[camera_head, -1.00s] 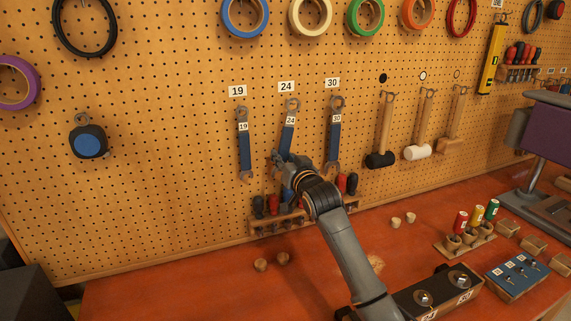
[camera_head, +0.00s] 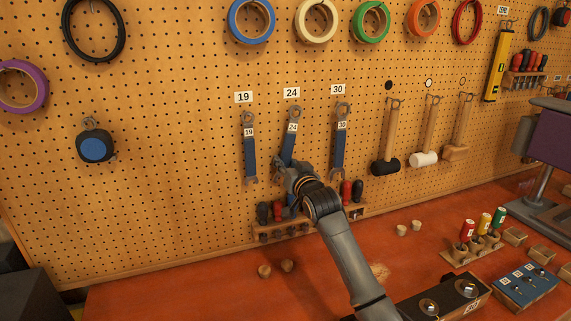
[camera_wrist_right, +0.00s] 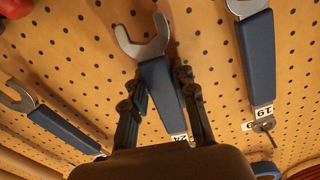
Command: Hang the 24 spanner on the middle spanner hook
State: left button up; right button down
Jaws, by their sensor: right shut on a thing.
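The 24 spanner (camera_head: 289,145), blue-handled with a white 24 tag, stands slightly tilted against the pegboard under the 24 label (camera_head: 291,93), between the 19 spanner (camera_head: 250,158) and the 30 spanner (camera_head: 340,150). My right gripper (camera_head: 287,178) is shut on its lower handle. In the right wrist view, the handle (camera_wrist_right: 160,82) lies between my fingers (camera_wrist_right: 162,92), with the open jaw end past them. The spanner's ring end is up at hook height; I cannot tell whether the middle hook passes through it. My left gripper is out of view.
A rack of screwdrivers (camera_head: 276,231) sits low on the board, right behind my right gripper. Mallets (camera_head: 386,140) hang to the right. Wooden cups (camera_head: 265,271) and a black switch box (camera_head: 448,300) stand on the red bench (camera_head: 200,295).

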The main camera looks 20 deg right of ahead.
jog(key=c, duration=1)
grip_release()
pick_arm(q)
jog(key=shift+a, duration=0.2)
